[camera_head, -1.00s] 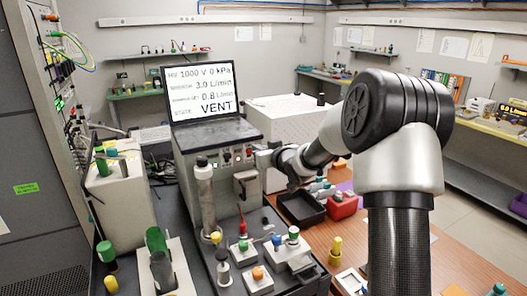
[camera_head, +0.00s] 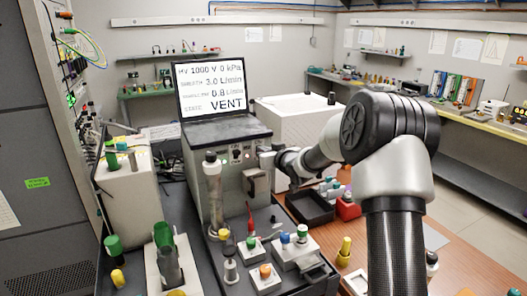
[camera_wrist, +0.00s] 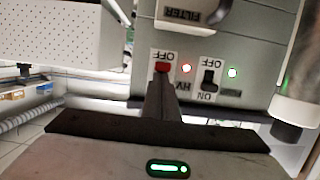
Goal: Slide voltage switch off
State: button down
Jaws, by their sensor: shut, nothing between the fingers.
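The voltage switch (camera_wrist: 162,67), a red slider on the instrument's grey front panel, shows upside down in the wrist view. It sits close to its OFF label, with an HV label and a lit red lamp beside it. The rest of its slot is hidden behind my fingers. My gripper (camera_wrist: 161,84) is shut and empty, its fingertips right at the red slider; I cannot tell whether they touch. In the head view my gripper (camera_head: 266,158) is at the right of the instrument front (camera_head: 228,172). The screen (camera_head: 211,89) reads HV 1000 V, 0 kPa, VENT.
A black switch (camera_wrist: 209,78) with OFF and ON labels and a green lamp is beside the red one. A FILTER label (camera_wrist: 180,14) and a metal cylinder (camera_wrist: 297,75) are close by. A black tray (camera_head: 310,208) and small bottles stand below my arm.

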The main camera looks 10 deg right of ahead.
jog(key=shift+s+f, duration=0.1)
jog(key=shift+f, duration=0.15)
jog(key=v, duration=1.7)
jog(key=shift+s+r, duration=0.15)
jog(key=shift+r, duration=0.1)
